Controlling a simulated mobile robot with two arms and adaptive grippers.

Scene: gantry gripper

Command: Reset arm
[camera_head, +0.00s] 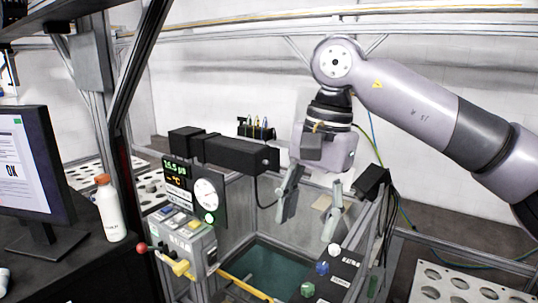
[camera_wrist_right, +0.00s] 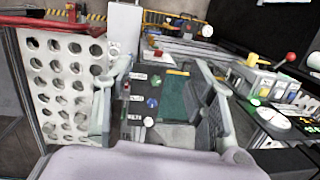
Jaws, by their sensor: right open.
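My right gripper (camera_head: 310,212) hangs from the arm that comes in from the right in the head view. Its two grey fingers point down and stand apart, with nothing between them. It is above the gantry station, near the button panel with blue, white and green knobs (camera_head: 322,268). The right wrist view shows the same open fingers (camera_wrist_right: 165,95) on either side of the picture, with the panel (camera_wrist_right: 140,100) and the green work area (camera_wrist_right: 175,98) beyond them. My left gripper is in neither view.
A control box (camera_head: 185,245) with a red-ball lever and a display unit (camera_head: 190,190) stand left of the gripper. A white bottle (camera_head: 110,212) and a monitor (camera_head: 30,165) stand on the dark desk. A perforated white board (camera_head: 460,285) lies at lower right. Metal frame posts surround the station.

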